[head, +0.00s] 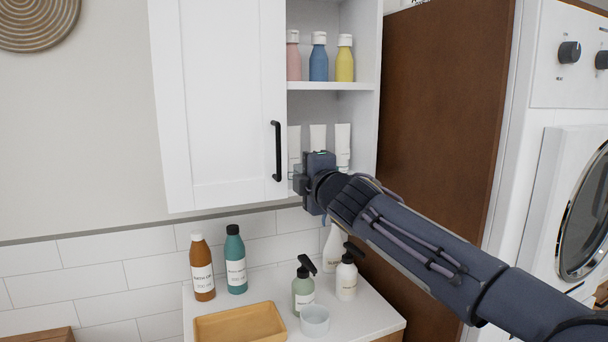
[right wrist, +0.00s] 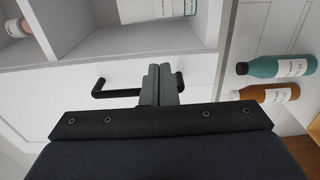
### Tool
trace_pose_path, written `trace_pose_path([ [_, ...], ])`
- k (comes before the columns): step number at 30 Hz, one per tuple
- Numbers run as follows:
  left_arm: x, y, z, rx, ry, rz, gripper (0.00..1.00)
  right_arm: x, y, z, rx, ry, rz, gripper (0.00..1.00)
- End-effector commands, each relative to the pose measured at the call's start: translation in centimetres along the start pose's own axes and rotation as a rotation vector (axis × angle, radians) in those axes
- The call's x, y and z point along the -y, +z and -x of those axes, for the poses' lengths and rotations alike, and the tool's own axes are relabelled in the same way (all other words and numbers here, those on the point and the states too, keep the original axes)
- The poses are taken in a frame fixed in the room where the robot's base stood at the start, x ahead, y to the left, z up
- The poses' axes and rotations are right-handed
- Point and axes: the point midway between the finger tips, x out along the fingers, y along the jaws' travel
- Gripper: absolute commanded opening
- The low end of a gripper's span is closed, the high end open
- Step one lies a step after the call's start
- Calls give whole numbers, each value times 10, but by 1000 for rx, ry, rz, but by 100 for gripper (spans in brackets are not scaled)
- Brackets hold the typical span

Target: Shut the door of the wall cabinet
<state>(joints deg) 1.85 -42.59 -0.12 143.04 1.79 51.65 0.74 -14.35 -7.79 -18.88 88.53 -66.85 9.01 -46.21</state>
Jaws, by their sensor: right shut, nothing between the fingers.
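The white door (head: 228,110) of the wall cabinet (head: 368,95) stands open, with shelves showing to the right of its edge. Its black bar handle (head: 277,150) is upright near that edge; it also shows in the right wrist view (right wrist: 112,93). My right gripper (head: 300,180) is beside the door's lower right edge, just right of the handle in the head view. In the right wrist view its fingers (right wrist: 160,84) are shut and empty, overlapping part of the handle; I cannot tell whether they touch it. My left gripper is out of view.
Pink, blue and yellow bottles (head: 318,62) stand on the upper shelf, white tubes (head: 318,136) below. Under the cabinet, a counter (head: 258,284) holds several bottles and a wooden tray (head: 240,322). A brown panel (head: 440,110) and a white washer (head: 560,90) are at right.

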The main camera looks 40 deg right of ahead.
Motion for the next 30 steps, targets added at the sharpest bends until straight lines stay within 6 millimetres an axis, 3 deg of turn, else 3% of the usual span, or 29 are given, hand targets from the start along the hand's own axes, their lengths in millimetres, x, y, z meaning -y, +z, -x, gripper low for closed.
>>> trace_pose_path([
  [15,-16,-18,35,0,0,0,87,-3,56,61,-1,0,-4,0],
  [22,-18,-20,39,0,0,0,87,1,68,72,0,-4,-1,0],
  [30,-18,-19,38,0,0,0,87,6,67,74,0,-17,-27,0],
])
